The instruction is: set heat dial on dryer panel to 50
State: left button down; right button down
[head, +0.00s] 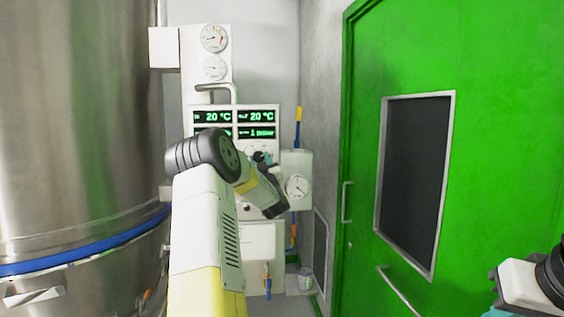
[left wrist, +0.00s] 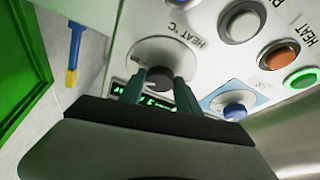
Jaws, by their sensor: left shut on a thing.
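The dryer panel (head: 272,133) is a white box on the back wall with lit green displays, two of them reading 20 °C. In the left wrist view, the heat dial (left wrist: 158,76) is a dark knob on a pale round plate, next to the label "HEAT °C". My left gripper (left wrist: 159,86) is shut on this dial, with one teal finger on each side. In the head view, my left gripper (head: 262,158) is at the panel front, and my arm hides part of the panel. The dial's pointer and scale cannot be read. Part of my right arm shows at the lower right edge.
Beside the dial are a grey button (left wrist: 241,24), an orange button (left wrist: 279,55), a green-lit button (left wrist: 302,78) and a blue knob (left wrist: 235,112). A large steel vessel (head: 75,130) stands left. A green door (head: 480,60) with a dark window is on the right.

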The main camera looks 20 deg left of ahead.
pick_arm(q)
jog(key=n+g, duration=0.1)
jog(key=n, duration=0.2)
jog(key=n+g+y, duration=0.1)
jog(key=n, duration=0.2)
jog(key=n+g, duration=0.2)
jog(key=n, duration=0.1)
jog(key=shift+w+d+r+y, duration=0.15)
jog(key=shift+d+y, duration=0.05)
jog(key=shift+y, duration=0.2)
jog(key=shift+n, duration=0.4)
jog(key=c, duration=0.9)
grip_release()
jog(key=shift+o, duration=0.2)
jog(key=v, duration=0.8)
